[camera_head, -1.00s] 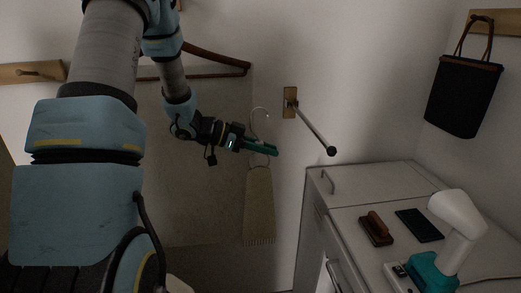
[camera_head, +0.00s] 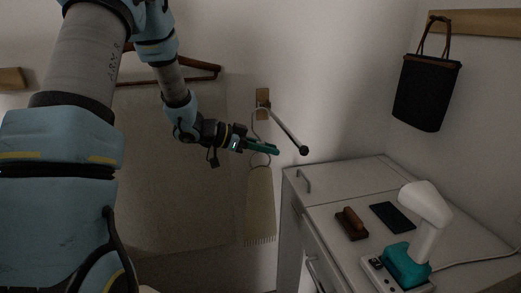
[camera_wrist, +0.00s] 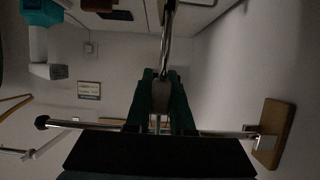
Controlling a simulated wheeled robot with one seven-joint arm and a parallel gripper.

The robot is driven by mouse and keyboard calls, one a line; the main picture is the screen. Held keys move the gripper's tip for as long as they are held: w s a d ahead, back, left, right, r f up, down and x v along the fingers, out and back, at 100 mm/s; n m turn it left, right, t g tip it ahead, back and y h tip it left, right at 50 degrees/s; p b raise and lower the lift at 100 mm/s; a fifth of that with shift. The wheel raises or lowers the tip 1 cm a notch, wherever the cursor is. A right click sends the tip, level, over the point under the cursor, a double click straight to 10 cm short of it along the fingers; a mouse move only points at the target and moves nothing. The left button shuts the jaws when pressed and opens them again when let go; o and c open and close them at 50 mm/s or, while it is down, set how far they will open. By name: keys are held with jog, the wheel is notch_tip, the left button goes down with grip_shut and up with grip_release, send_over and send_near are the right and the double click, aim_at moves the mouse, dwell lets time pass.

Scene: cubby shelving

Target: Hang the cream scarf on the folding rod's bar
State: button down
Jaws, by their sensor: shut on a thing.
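The cream scarf (camera_head: 260,205) hangs from the lower ring of a metal hook hanger (camera_head: 254,122) in the head view. My gripper (camera_head: 270,148), with green fingers, is shut on the hanger between its hook and ring; the wrist view also shows the fingers (camera_wrist: 161,90) closed on it. The folding rod's bar (camera_head: 285,130) sticks out from a wooden wall plate (camera_head: 263,97) and ends in a dark knob. The hook's curve overlaps the plate in the head view; I cannot tell whether it touches the bar. In the wrist view the bar (camera_wrist: 85,125) crosses behind my fingers.
A white cabinet (camera_head: 335,174) stands below and right of the rod, carrying a brown brush (camera_head: 352,223), a black pad (camera_head: 392,217) and a white-and-teal steamer (camera_head: 415,245). A black bag (camera_head: 427,92) hangs on the right wall. A brown hanger (camera_head: 190,75) with a large cloth is behind my arm.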

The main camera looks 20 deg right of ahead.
jog(key=b+x, duration=0.1)
jog(key=x, duration=0.5)
jog(key=shift+f+b, duration=0.25)
jog(key=shift+b, duration=0.1)
dwell(0.3)
jog(key=c, duration=0.7)
grip_release()
jog(key=shift+a, duration=0.1)
